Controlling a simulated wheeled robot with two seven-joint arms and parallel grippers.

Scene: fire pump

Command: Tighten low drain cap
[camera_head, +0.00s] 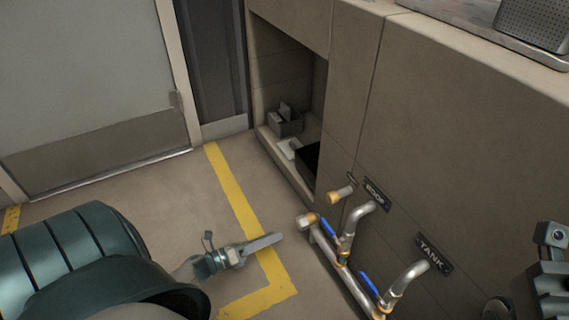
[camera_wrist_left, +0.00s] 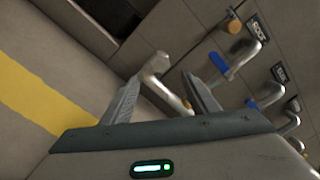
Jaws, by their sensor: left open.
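The low cap (camera_head: 307,220) is a brass-and-silver fitting on the end of the lowest pipe, near the floor. In the left wrist view the pale end of that pipe (camera_wrist_left: 157,65) shows between and beyond my fingers. My left gripper (camera_head: 265,244) is open and empty, to the left of the cap and apart from it. Its two fingers (camera_wrist_left: 162,78) spread on either side of the pipe end in the wrist view. Another brass cap (camera_head: 340,194) sits higher on the wall. At the right edge, grey and dark parts look like my right arm; no right fingers show.
Blue-handled valves (camera_head: 331,233) and bent pipes marked ROOF (camera_head: 375,195) and TANK (camera_head: 430,252) stick out of the wall, close right of the cap. An open recess (camera_head: 290,120) holds a grey box. The floor with yellow tape (camera_head: 232,190) is clear at left.

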